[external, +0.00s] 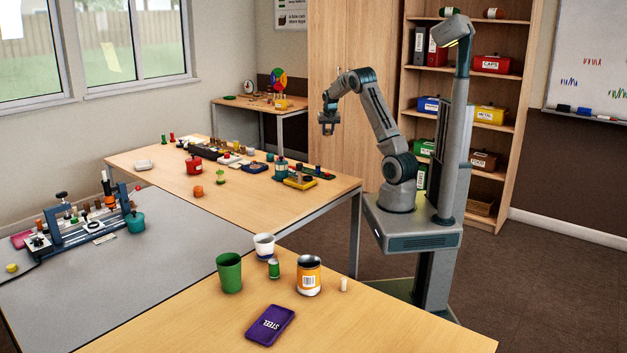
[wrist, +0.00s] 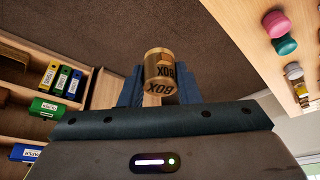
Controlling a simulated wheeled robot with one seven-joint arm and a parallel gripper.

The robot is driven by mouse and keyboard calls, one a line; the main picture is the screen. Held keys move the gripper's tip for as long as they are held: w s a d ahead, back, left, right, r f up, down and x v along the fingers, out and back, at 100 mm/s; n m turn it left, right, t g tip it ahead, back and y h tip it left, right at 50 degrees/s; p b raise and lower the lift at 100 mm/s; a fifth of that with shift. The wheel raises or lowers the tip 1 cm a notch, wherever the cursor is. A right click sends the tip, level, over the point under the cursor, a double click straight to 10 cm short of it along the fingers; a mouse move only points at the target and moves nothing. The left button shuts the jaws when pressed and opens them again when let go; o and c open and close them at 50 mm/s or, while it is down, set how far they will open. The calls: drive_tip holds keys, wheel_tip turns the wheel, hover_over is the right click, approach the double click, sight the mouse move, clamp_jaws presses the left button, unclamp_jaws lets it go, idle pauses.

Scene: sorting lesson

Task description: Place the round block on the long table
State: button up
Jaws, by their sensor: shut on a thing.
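The round block (wrist: 159,66) shows in the wrist view as a short wood-coloured cylinder with dark "BOX" lettering. My gripper (external: 328,127) is shut on it, with a blue finger on either side of it. In the external view my gripper hangs in the air by the far right side of the long wooden table (external: 325,188), above its top; the block is too small to make out there. The long table runs across the middle of the room.
The long table carries a red pot (external: 194,165), a yellow-and-dark device (external: 299,181) and several small pieces. Its near right corner looks clear. A grey-topped table (external: 180,240) and a front wooden table (external: 400,320) adjoin it. Shelves (external: 468,110) stand behind my arm.

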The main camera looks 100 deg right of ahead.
wheel_tip(320, 180, down, 5)
drive_tip(key=p, duration=0.1)
hover_over(307, 165)
drive_tip(key=a, duration=0.2)
wheel_tip(307, 165, down, 7)
drive_tip(key=shift+d+f, duration=0.1)
drive_tip(key=shift+f+p, duration=0.4)
drive_tip(key=shift+f, duration=1.5)
drive_tip(key=shift+f, duration=0.2)
drive_tip(key=o, duration=1)
drive_tip(key=shift+r, duration=0.1)
